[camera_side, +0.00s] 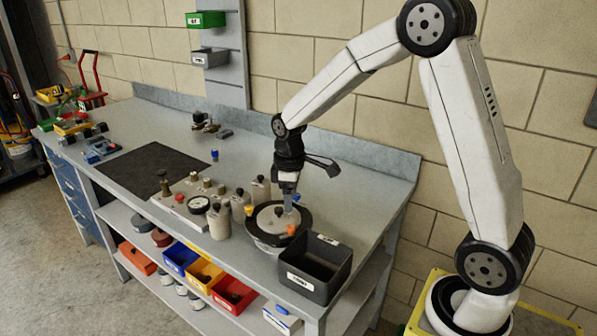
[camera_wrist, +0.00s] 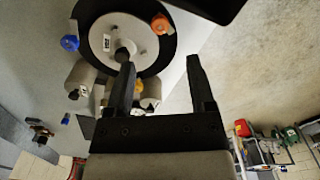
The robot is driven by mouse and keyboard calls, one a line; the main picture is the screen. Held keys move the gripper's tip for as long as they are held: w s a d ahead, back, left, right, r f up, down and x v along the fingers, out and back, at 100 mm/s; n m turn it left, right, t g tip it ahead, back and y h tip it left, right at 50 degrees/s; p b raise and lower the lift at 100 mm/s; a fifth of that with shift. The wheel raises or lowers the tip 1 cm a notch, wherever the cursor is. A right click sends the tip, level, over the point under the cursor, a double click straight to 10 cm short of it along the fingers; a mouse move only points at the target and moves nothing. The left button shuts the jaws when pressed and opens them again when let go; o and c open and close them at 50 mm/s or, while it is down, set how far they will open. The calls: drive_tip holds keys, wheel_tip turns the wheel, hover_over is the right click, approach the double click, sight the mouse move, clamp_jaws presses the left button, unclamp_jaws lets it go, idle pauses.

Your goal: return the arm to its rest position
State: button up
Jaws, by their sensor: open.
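My gripper (camera_side: 289,198) is open, low over the workbench (camera_side: 240,150), with its fingers pointing down at a round lid-like disc (camera_side: 268,217) with a dark rim. In the wrist view, the two dark fingers of my gripper (camera_wrist: 160,62) stand apart with nothing between them. The disc (camera_wrist: 112,42) and its knob lie beyond the left finger there. In the side view I cannot tell whether the fingertips touch the disc.
A dark open bin (camera_side: 316,268) stands right of the disc at the bench's front edge. A black mat (camera_side: 152,170) lies farther left. The brick wall (camera_side: 380,125) stands behind the bench.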

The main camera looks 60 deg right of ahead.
drive_tip(key=shift+s+a, duration=0.3)
drive_tip(key=shift+s, duration=0.05)
drive_tip(key=s+a+f+m+t, duration=0.1)
drive_tip(key=s+a+m, duration=0.4)
drive_tip(key=s, duration=0.7)
drive_tip(key=shift+s+a+f+t, duration=0.25)
drive_tip(key=shift+a+f+t, duration=0.15)
drive_tip(key=shift+a+t, duration=0.5)
